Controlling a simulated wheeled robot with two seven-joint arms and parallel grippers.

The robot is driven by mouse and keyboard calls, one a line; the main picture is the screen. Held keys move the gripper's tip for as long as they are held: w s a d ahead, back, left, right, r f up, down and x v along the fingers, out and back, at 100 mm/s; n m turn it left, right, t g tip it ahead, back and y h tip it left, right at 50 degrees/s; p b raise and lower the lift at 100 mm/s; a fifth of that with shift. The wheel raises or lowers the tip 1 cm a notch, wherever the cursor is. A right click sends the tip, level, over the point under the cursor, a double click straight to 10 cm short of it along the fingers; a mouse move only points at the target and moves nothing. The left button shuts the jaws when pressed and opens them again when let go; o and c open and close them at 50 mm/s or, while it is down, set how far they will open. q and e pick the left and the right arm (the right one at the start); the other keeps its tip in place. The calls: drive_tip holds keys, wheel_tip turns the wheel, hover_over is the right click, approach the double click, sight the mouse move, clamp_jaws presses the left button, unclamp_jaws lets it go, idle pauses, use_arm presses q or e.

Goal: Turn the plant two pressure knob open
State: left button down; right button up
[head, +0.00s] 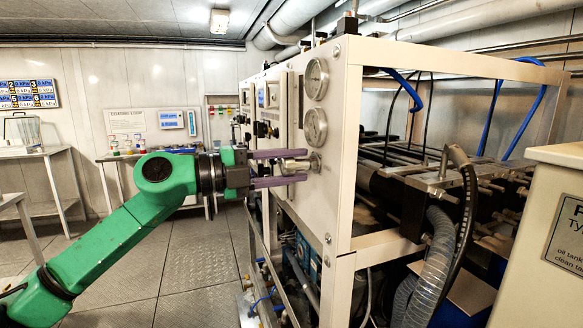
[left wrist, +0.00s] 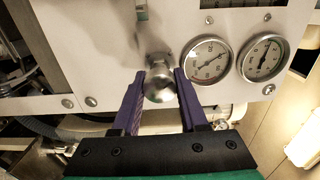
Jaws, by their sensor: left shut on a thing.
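The pressure knob (head: 294,165) is a round silver metal knob on the white front panel (head: 330,190) of the watermaker frame, below two gauges. My left gripper (head: 304,166) reaches in from the left with its purple fingers above and below the knob in the head view. In the left wrist view the knob (left wrist: 159,88) sits between the fingertips of my left gripper (left wrist: 160,80), which is shut on it. Two round gauges (left wrist: 207,60) (left wrist: 263,58) are right of the knob there. My right gripper is not in view.
The upper gauge (head: 316,79) and lower gauge (head: 315,127) are close above the fingers. Pipes and hoses (head: 430,262) fill the open frame to the right. A side table (head: 38,152) stands at the left. The floor (head: 190,262) is clear in the aisle.

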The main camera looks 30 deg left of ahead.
use_arm(q)
drive_tip(key=n, duration=0.5)
drive_tip(key=shift+n+b, duration=0.3)
drive_tip(key=n, duration=0.5)
drive_tip(key=shift+r, duration=0.1)
drive_tip(key=n, duration=0.4)
drive_tip(key=shift+w+n, duration=0.1)
drive_tip(key=shift+n, duration=0.3)
drive_tip(key=shift+a+n+p, duration=0.1)
drive_tip(key=shift+n+p, duration=0.7)
drive_tip(key=shift+n, duration=1.5)
drive_tip(key=shift+c, duration=2.2)
unclamp_jaws()
